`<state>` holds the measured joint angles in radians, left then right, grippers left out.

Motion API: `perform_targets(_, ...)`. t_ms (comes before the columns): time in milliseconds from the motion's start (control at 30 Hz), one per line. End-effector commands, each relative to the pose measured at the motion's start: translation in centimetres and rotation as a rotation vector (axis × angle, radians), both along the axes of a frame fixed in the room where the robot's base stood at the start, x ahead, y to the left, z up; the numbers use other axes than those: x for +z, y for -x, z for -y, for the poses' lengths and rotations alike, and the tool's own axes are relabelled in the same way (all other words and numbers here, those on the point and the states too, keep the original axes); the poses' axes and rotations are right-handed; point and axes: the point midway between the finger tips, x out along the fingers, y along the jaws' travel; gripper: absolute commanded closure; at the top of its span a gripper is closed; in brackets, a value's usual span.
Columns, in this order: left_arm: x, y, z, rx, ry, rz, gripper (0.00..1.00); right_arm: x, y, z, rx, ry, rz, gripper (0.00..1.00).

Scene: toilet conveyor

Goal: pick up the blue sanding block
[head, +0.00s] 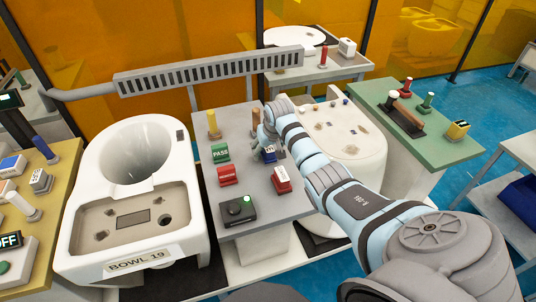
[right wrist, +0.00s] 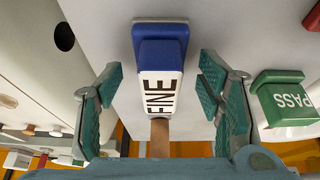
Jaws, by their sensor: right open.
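The blue sanding block (head: 269,155), with a white side, stands on the grey table between the bowl and the white tank, partly hidden by my right arm. In the right wrist view the block (right wrist: 160,50) shows a blue end and a white face lettered FINE. My right gripper (head: 266,144) is over it from the far side. In the right wrist view its teal fingers (right wrist: 161,82) are spread, one on each side of the block, with a gap on both sides. The block still rests on the table. My left gripper is out of view.
A green PASS block (head: 220,153), a red block (head: 228,175), a red-and-white block (head: 281,179) and a black button box (head: 238,210) share the grey table (head: 262,200). A wooden-handled tool (right wrist: 160,137) stands close beside the block. The bowl (head: 130,200) is left.

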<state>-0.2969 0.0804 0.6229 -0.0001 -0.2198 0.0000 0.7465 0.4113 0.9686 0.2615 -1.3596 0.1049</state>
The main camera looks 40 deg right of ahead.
Motion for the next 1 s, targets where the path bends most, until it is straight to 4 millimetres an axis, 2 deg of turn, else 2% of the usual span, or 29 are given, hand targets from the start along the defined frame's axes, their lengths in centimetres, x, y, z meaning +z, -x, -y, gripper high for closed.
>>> perform_targets(67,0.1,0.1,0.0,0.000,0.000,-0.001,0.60,0.1,0.0,0.0,0.000,0.000,0.000,0.41)
perform_targets(400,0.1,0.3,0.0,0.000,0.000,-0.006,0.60,0.1,0.0,-0.1,0.001,-0.001,0.000,0.94)
perform_targets(633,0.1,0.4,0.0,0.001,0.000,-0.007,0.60,0.2,0.0,-0.1,0.001,-0.001,0.000,0.94)
perform_targets(767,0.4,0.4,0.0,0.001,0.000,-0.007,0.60,1.2,-0.1,-0.1,0.001,0.000,0.002,0.94)
perform_targets(867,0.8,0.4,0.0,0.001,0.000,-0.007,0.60,3.0,-0.1,-0.1,0.002,0.001,0.004,0.94)
perform_targets(967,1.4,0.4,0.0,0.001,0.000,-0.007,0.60,5.9,-0.2,0.0,0.001,0.001,0.006,0.94)
perform_targets(1000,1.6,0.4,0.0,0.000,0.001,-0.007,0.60,7.4,-0.2,0.0,0.001,0.002,0.008,0.94)
